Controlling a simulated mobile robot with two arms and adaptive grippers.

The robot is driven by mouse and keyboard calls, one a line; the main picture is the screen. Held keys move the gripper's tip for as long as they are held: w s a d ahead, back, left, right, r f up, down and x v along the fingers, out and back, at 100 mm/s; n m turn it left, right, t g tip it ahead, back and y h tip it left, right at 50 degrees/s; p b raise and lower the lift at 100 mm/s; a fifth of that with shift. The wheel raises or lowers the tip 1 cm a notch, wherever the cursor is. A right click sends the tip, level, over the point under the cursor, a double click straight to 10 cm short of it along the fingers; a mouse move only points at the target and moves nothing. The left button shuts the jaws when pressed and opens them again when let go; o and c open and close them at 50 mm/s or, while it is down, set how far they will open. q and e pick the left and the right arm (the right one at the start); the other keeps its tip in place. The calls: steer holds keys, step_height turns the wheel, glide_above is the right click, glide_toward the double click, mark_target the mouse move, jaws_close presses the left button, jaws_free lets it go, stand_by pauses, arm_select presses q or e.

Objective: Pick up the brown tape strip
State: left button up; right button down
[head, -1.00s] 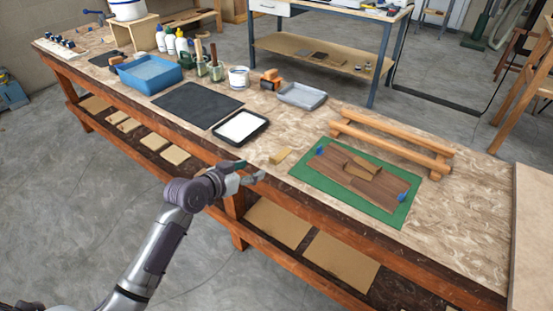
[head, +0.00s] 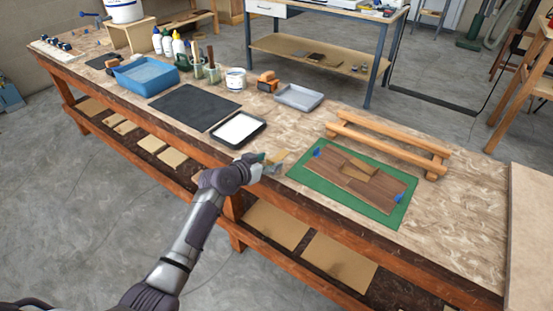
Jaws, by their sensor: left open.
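A small tan-brown piece (head: 278,156), which looks like the tape strip, lies on the workbench to the left of the green mat (head: 391,217). My left gripper (head: 270,164) is open right beside it at the bench's front edge, and its fingers partly cover the piece. I cannot tell whether they touch it. My right gripper is not in view.
A wooden rack of two rails (head: 385,144) stands behind the mat. A black tray with a white inside (head: 262,133), a dark mat (head: 195,107), a grey tray (head: 299,97) and a blue bin (head: 146,75) stand to the left. Bare bench lies right of the mat.

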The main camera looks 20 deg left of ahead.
arm_select(q)
steer(key=c, duration=0.8)
